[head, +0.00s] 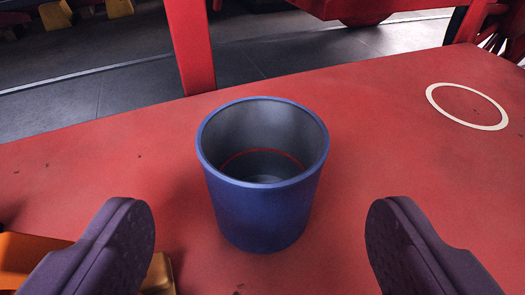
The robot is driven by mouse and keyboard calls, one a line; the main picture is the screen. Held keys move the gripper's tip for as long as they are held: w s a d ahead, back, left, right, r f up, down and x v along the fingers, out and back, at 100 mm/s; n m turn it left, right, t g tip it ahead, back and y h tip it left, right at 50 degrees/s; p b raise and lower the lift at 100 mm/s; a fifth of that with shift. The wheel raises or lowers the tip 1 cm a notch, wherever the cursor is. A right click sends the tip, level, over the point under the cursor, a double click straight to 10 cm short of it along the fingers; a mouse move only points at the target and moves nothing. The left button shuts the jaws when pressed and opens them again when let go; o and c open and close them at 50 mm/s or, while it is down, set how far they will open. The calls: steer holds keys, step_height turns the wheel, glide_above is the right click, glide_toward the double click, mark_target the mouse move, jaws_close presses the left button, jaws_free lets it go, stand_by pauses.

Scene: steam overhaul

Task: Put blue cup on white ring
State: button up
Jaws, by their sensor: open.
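The blue cup (262,212) stands upright on the red surface in the middle of the head view. Its mouth faces up, and its grey inside looks empty, with a thin red line around the inner wall. My gripper (260,240) is open, its two dark purple fingers at the lower left and lower right. The cup is between and a little beyond the fingertips, with a clear gap on each side. The white ring (435,101) lies flat on the red surface at the upper right, apart from the cup. Nothing lies on the ring.
The red surface (345,240) is clear between cup and ring. A yellow-orange object (25,255) lies at the lower left, partly behind the left finger. A red post (190,45) rises behind the cup at the surface's far edge. Grey floor (110,85) lies beyond.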

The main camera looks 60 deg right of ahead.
mark_target(262, 187)
steer(key=b+x, duration=0.2)
steer(key=x, duration=0.4)
steer(key=shift+w+d+f+b, duration=0.15)
steer(key=shift+d+b, duration=0.15)
steer(key=shift+b, duration=0.05)
steer(key=c, duration=0.9)
